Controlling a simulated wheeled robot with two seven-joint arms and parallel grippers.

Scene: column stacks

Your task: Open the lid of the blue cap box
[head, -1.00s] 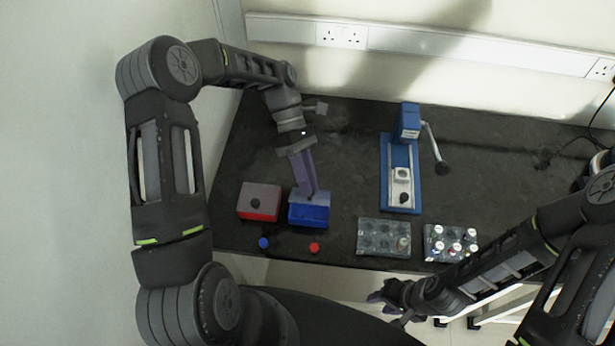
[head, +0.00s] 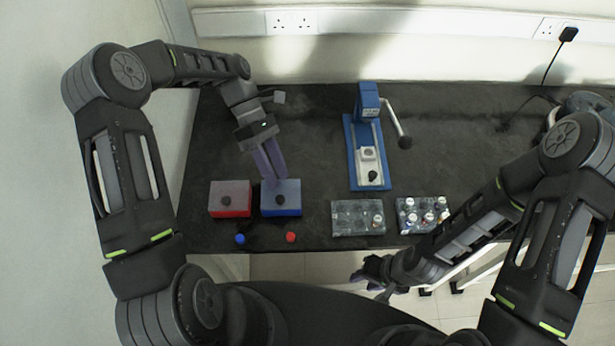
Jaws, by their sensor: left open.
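The blue cap box (head: 295,205) stands near the front edge of the black bench, left of centre. Its blue-grey lid (head: 290,186) with a dark round knob (head: 280,199) lies on top and looks closed. My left gripper (head: 274,177) is open, with its two purple-grey fingers pointing down at the back part of the lid, behind the knob. Nothing shows between the fingers; whether they touch the lid I cannot tell. My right gripper (head: 370,272) is in front of the bench edge, and its fingers are too dark and small to read.
A red box (head: 230,211) with a dark knob stands close left of the blue one. A blue cap (head: 240,239) and a red cap (head: 291,237) lie in front. A blue press (head: 352,160), a clear rack (head: 348,218) and a rack of capped vials (head: 408,226) stand to the right.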

